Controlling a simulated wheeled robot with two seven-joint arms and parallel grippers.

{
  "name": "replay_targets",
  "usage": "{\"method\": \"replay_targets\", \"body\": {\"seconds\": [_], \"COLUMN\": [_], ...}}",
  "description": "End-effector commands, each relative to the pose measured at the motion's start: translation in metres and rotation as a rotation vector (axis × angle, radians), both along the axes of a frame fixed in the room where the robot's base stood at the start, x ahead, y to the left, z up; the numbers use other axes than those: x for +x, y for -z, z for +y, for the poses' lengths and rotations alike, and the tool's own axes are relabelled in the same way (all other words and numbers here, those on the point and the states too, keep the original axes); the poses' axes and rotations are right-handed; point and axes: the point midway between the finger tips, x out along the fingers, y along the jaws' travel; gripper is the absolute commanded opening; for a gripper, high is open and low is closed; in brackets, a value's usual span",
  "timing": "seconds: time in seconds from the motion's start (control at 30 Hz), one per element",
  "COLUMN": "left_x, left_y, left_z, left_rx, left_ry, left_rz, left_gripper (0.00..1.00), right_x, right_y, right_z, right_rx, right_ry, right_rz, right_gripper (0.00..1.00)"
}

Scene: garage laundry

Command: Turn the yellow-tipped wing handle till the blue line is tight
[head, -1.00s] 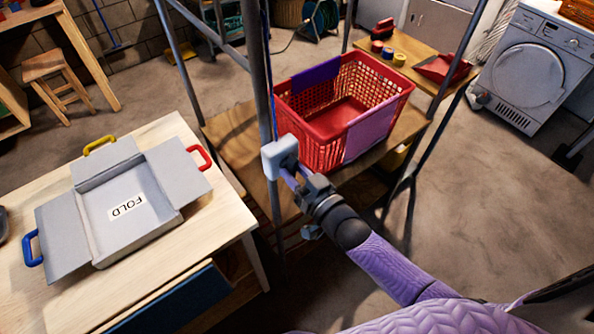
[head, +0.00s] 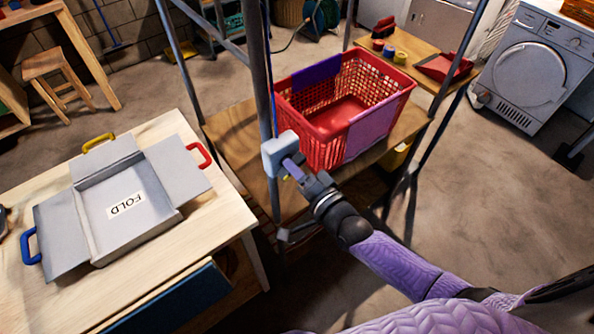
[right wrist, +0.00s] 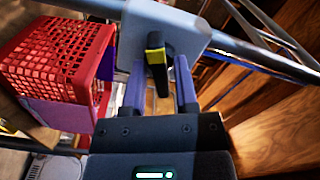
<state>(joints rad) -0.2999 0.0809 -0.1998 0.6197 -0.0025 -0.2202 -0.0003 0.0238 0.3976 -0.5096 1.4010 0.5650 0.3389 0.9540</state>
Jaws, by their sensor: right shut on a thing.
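The pale winch box (head: 280,150) is fixed to a grey post, and it fills the top of the right wrist view (right wrist: 165,25). The wing handle (right wrist: 156,58) is black with a yellow tip and stands nearly upright in that view. My right gripper (right wrist: 159,82) has its two purple fingers on either side of the handle, shut on it. In the head view my right gripper (head: 291,168) is at the box's front, and the fingers hide most of the handle. The blue line (head: 271,85) runs down along the post to the box. My left gripper is not in view.
A red basket (head: 318,135) with purple cloths stands on a wooden shelf (head: 235,135) just right of the post. A table (head: 205,222) with a grey folding board (head: 150,225) is at the left. Frame posts (head: 408,170) rise beside the basket.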

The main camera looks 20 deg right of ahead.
Motion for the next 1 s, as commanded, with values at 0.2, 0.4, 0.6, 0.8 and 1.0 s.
{"method": "replay_targets", "body": {"seconds": [0.2,0.4,0.6,0.8,1.0], "left_x": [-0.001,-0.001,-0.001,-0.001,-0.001], "left_y": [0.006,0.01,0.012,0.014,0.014], "left_z": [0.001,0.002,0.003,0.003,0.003], "left_rx": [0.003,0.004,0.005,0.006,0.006], "left_ry": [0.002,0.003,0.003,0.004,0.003], "left_rz": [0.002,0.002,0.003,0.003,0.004], "left_gripper": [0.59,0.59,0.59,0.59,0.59], "right_x": [0.003,0.003,0.003,0.003,0.003], "right_y": [-0.005,-0.005,-0.006,-0.006,-0.007], "right_z": [0.0,0.0,0.0,0.0,0.0], "right_rx": [0.174,0.298,0.378,0.419,0.431], "right_ry": [0.0,0.0,-0.001,-0.001,-0.001], "right_rz": [0.045,0.09,0.119,0.133,0.136], "right_gripper": [0.0,0.0,0.0,0.0,0.0]}}
